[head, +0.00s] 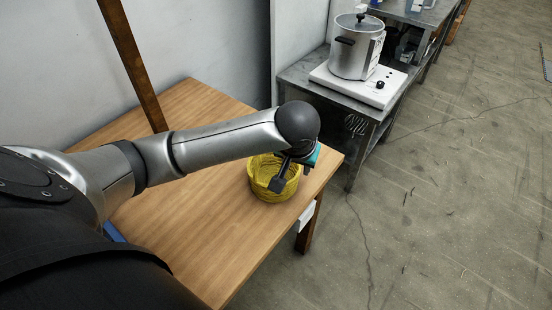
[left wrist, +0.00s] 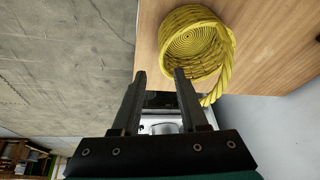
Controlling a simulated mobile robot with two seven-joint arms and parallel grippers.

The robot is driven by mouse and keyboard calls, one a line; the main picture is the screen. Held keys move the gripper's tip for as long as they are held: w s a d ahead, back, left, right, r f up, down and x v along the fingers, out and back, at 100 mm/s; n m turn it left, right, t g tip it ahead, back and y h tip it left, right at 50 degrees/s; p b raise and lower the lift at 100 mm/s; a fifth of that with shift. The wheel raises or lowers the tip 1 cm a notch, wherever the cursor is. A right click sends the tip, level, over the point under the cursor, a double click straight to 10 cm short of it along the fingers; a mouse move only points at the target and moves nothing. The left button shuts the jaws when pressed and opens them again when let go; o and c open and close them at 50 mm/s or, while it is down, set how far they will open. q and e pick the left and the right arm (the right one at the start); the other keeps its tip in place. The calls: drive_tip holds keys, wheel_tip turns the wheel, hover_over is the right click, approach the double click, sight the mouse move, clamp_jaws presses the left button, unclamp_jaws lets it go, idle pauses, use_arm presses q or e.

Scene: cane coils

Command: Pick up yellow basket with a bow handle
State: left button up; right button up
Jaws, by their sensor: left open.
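The yellow woven basket (head: 261,184) stands on the wooden table near its right end in the head view. My left gripper (head: 284,184) is over the basket there and hides part of it. In the left wrist view the basket (left wrist: 192,45) shows its round open inside at the top, with its twisted bow handle (left wrist: 224,78) on the right side. The left gripper (left wrist: 158,76) is open in that view, with nothing between its two fingers. I cannot tell whether a finger touches the basket. My right gripper is not in view.
The wooden table (head: 190,235) is mostly bare. A metal bench (head: 300,78) with a white base and a silver pot (head: 352,55) stands beyond it. A wooden post (head: 132,65) rises at the table's back edge. Open concrete floor (head: 440,200) lies at right.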

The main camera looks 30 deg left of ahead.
use_arm(q)
drive_tip(key=b+x, duration=0.3)
drive_tip(key=x, duration=0.6)
drive_tip(key=shift+s+d+f, duration=0.1)
drive_tip(key=shift+s+d, duration=0.05)
drive_tip(key=shift+f, duration=0.3)
drive_tip(key=b+x, duration=0.1)
drive_tip(key=x, duration=0.2)
drive_tip(key=b+x, duration=0.1)
drive_tip(key=x, duration=0.1)
drive_tip(key=shift+a+b, duration=0.3)
drive_tip(key=shift+a, duration=0.05)
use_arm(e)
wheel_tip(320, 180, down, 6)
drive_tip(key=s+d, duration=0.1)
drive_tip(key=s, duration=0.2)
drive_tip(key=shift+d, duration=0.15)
use_arm(q)
clamp_jaws()
